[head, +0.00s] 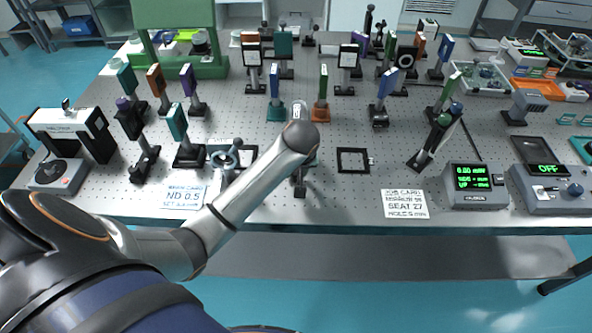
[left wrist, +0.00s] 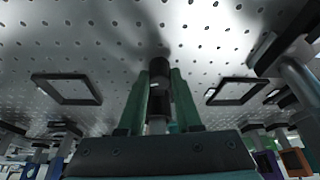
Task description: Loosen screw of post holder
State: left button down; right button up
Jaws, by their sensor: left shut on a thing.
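My left arm reaches in from the left in the head view, and its wrist hides most of the gripper and what it holds. In the left wrist view, the two green fingers of my left gripper (left wrist: 160,74) stand on either side of a dark post holder (left wrist: 158,67) and are shut on it. A paler grey section shows lower between the fingers. The holder's foot (head: 300,190) shows below my wrist in the head view. The holder's screw cannot be made out clearly. My right gripper is not in view.
Two flat black square frames (left wrist: 66,88) lie on the perforated table (head: 330,205), either side of the holder. Several posts with optics stand behind and left. A job card (head: 404,204) and power meter (head: 477,185) lie to the right. The front strip between cards is clear.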

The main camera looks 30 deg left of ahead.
pick_arm(q)
jog(key=shift+m, duration=0.7)
jog(key=c, duration=0.6)
grip_release()
